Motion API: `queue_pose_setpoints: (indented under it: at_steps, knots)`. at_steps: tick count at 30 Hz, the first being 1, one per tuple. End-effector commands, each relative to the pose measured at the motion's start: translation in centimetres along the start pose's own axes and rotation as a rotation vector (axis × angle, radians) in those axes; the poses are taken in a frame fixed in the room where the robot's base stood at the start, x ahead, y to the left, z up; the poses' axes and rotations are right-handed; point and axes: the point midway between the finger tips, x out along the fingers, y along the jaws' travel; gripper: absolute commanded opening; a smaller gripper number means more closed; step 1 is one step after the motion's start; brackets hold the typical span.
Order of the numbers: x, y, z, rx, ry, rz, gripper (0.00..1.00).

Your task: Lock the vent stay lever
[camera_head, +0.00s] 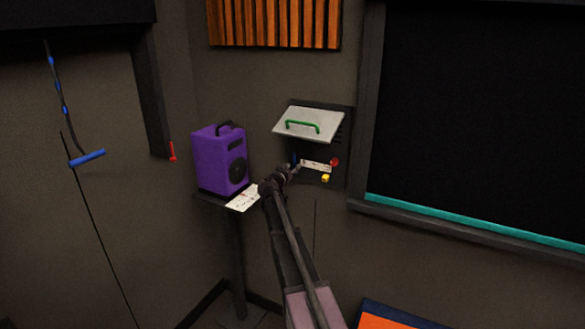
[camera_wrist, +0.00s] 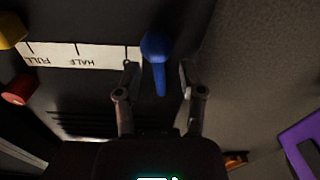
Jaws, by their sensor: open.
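A dark wall panel (camera_head: 342,125) carries a pale raised flap (camera_head: 322,122) with a green handle (camera_head: 302,126). Below the flap is a white scale strip (camera_head: 318,166), which in the wrist view (camera_wrist: 80,55) reads FULL and HALF upside down. A blue lever (camera_wrist: 155,58) with a round head and tapering arm sits at one end of the strip. My gripper (camera_wrist: 159,76) is open, with one finger on either side of the blue lever's arm; contact is not clear. In the head view my gripper (camera_head: 296,168) reaches the panel's lower left and hides part of it.
A red knob (camera_head: 334,162) and a yellow block (camera_head: 325,178) stick out beside the strip. A purple speaker (camera_head: 219,160) stands on a small shelf left of my arm, with a paper (camera_head: 243,198). A red lever (camera_head: 172,152) is on the left wall.

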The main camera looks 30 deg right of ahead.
Motion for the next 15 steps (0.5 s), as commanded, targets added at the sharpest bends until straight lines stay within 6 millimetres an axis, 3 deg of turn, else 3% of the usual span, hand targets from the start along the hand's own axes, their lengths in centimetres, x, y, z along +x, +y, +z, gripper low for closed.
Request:
queue_pose_setpoints:
  at_steps: [15]
  knots:
    - [-7.9, 0.3, 0.1, 0.001, 0.0, -0.001, 0.51]
